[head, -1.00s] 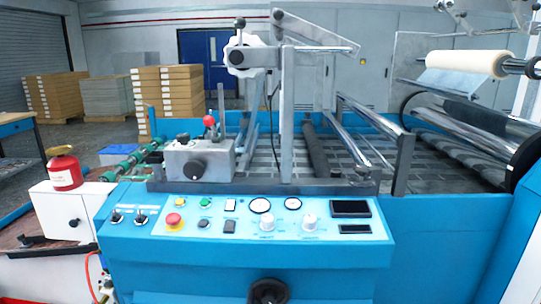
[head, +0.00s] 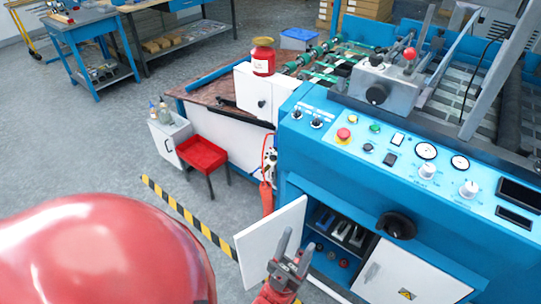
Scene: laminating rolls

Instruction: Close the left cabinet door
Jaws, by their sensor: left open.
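The left cabinet door (head: 262,240) is a white panel under the blue machine's control panel. It stands swung open to the left, so the dark cabinet inside (head: 325,222) shows tools and small round items. My left gripper (head: 295,246) is open and empty, with its two grey fingers pointing up. In the picture it overlaps the door's right part and the lower left of the opening. I cannot tell whether it touches the door. My right gripper is not in view.
The white right cabinet door (head: 385,272) bears a yellow warning label. A black knob (head: 397,225) sticks out above the cabinet. A red stool (head: 203,153) and a small white cabinet (head: 168,138) stand at left. Striped floor tape (head: 185,212) runs towards the machine.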

